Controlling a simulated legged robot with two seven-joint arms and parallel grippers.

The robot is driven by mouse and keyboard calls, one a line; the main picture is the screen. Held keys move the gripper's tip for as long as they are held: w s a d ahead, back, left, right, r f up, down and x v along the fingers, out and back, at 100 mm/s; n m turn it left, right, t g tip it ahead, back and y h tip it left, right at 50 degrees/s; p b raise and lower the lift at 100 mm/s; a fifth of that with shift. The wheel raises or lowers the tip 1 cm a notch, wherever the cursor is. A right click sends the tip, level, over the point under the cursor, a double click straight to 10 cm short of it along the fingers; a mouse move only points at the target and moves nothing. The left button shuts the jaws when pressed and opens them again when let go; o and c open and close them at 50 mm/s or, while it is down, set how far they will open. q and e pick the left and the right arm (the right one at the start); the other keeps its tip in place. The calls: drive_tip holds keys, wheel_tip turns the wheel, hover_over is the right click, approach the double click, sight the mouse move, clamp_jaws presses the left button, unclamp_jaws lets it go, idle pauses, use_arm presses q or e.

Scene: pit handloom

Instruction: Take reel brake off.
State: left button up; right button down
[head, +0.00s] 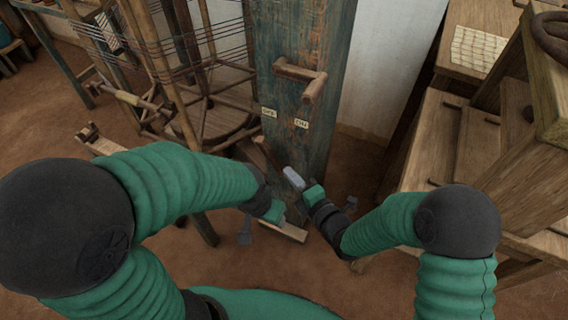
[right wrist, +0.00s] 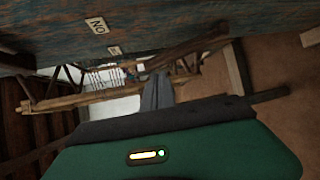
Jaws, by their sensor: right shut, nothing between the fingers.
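The reel brake appears to be a dark brown wooden lever (head: 268,155) low on the blue-green post (head: 310,50). Its visible upper end is below the OFF label (head: 268,112), left of the ON label (head: 301,123). The lever also shows in the right wrist view (right wrist: 192,48), just past the fingertips. My right gripper (head: 292,177) is shut and empty, close beside the lever; I cannot tell if they touch. Its grey fingers show in the right wrist view (right wrist: 158,92). My left gripper (head: 281,218) is lower and to the left; its fingers are mostly hidden.
A wooden crank handle (head: 300,78) sticks out of the post above the labels. A reel frame with threads (head: 190,70) stands to the left. Wooden bench structures (head: 450,150) fill the right side. A pale wooden bar (head: 285,231) lies near my left gripper.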

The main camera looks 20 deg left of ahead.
drive_tip(key=w+d+f+m+h, duration=0.1)
drive_tip(key=d+m+h, duration=1.05)
drive_tip(key=d, duration=1.05)
drive_tip(key=s+d+m+g+h, duration=0.2)
drive_tip(key=s+d+m+g, duration=0.3)
drive_tip(key=s+d+m, duration=0.85)
use_arm(q)
drive_tip(key=w+p+v, duration=0.3)
drive_tip(key=p+v, duration=0.9)
drive_tip(key=p, duration=0.1)
drive_tip(key=w+r+p+v, duration=0.1)
drive_tip(key=w+p+v, duration=0.1)
drive_tip(key=p+v, duration=1)
drive_tip(key=shift+a+r+p, duration=0.25)
drive_tip(key=shift+r+p, duration=0.1)
drive_tip(key=shift+r, duration=0.5)
use_arm(e)
wheel_tip(320, 180, up, 26)
drive_tip(key=d+m+g, duration=0.1)
drive_tip(key=d+m, duration=0.1)
drive_tip(key=m, duration=0.3)
drive_tip(key=shift+s, duration=0.3)
